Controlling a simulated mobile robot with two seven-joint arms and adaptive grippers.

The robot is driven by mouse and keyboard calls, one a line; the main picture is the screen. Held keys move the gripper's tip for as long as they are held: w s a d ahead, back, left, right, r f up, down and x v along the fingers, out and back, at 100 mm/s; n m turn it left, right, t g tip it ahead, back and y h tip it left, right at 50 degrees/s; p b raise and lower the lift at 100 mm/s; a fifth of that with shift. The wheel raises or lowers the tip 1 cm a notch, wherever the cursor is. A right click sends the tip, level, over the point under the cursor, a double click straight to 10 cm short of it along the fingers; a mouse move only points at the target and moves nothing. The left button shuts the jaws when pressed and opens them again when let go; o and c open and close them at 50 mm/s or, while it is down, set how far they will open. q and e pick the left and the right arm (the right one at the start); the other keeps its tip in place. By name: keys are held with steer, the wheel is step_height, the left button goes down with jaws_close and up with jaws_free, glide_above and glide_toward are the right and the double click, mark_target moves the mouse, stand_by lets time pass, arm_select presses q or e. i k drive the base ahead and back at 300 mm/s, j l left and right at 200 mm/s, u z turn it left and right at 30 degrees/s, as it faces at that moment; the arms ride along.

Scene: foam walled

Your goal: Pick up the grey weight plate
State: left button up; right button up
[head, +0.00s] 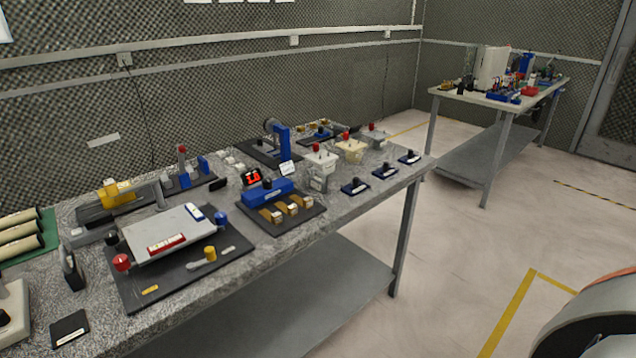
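I cannot pick out a grey weight plate for certain. A small grey round piece (271,126) stands upright beside a blue bracket (283,143) at the back of the near bench; it is too small to tell what it is. A flat grey slab (165,232) lies on a black board toward the bench's left front, with red and blue parts around it. Neither of my grippers is in view.
A lower shelf (330,290) lies beneath. A second loaded table (497,101) stands at the back right. Open floor (480,235) lies to the right.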

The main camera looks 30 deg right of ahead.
mark_target(320, 185)
steer(key=i+l, duration=0.1)
steer(key=l, duration=0.4)
steer(key=i+l, duration=0.1)
steer(key=l, duration=0.35)
steer(key=i+l, duration=0.1)
steer(key=l, duration=0.4)
steer(key=i+l, duration=0.1)
steer(key=l, duration=0.35)
steer(key=i+l, duration=0.1)
steer(key=l, duration=0.4)
